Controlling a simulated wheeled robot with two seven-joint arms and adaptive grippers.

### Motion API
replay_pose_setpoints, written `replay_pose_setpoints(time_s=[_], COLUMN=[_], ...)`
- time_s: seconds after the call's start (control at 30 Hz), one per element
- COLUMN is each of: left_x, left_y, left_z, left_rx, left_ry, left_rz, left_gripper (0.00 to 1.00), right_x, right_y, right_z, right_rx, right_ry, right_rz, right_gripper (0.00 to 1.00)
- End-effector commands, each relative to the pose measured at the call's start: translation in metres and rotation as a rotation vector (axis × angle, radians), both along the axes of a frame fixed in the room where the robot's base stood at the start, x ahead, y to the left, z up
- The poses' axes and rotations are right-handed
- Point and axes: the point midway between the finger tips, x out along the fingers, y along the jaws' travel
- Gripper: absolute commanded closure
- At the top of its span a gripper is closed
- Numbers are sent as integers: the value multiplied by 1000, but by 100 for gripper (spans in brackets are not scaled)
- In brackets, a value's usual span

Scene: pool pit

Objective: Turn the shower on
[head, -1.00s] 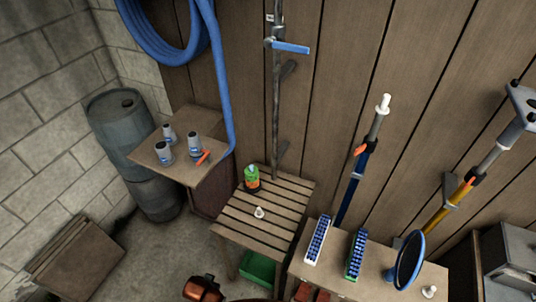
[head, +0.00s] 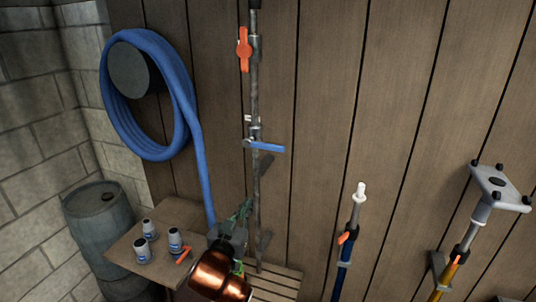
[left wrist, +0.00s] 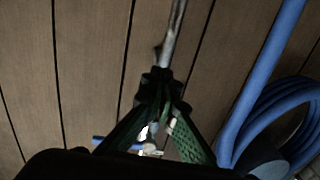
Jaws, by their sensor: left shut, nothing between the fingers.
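A grey vertical pipe (head: 256,195) runs up the plank wall and carries two valve handles. The upper one is an orange-red handle (head: 244,50), standing upright along the pipe. The lower one is a blue lever (head: 266,147), sticking out to the right across the pipe. My left gripper (head: 246,206), with green fingers, is shut and empty in front of the pipe, below the blue lever. In the left wrist view its fingers (left wrist: 158,82) meet in front of the pipe, and part of the blue lever (left wrist: 103,142) shows beyond them. No shower head is visible. My right gripper is out of view.
A coiled blue hose (head: 150,95) hangs left of the pipe. Several grey cans stand on a small table (head: 118,250) beside a barrel (head: 98,215). A slatted table (head: 278,282) is below the pipe. Poles lean on the right. The wall right of the lever is clear.

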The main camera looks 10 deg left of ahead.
Motion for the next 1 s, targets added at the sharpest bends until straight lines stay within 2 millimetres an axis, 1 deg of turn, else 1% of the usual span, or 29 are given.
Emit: replay_pose_setpoints(time_s=[0.03,0.07,0.1,0.2,0.3,0.33,0.4,0.5,0.83,0.93,1.0], left_x=[-6,-10,-16,-31,-45,-48,-53,-57,-56,-51,-44], left_y=[-10,-14,-20,-31,-39,-41,-43,-45,-45,-46,-47], left_z=[42,62,88,139,174,181,193,201,201,202,205], left_rx=[-9,-15,-25,-45,-58,-62,-68,-72,-72,-71,-70], left_ry=[-70,-104,-147,-236,-300,-313,-335,-349,-348,-348,-348], left_rz=[-13,-21,-29,-50,-65,-68,-73,-78,-78,-77,-77], left_gripper=[100,100,100,100,100,100,100,100,100,100,100], right_x=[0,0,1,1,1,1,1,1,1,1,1], right_y=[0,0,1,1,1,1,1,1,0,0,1], right_z=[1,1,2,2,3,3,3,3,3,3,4], right_rx=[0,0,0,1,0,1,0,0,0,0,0], right_ry=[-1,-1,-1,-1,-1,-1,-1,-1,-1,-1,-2], right_rz=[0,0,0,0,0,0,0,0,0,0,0], right_gripper=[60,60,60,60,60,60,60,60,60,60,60])
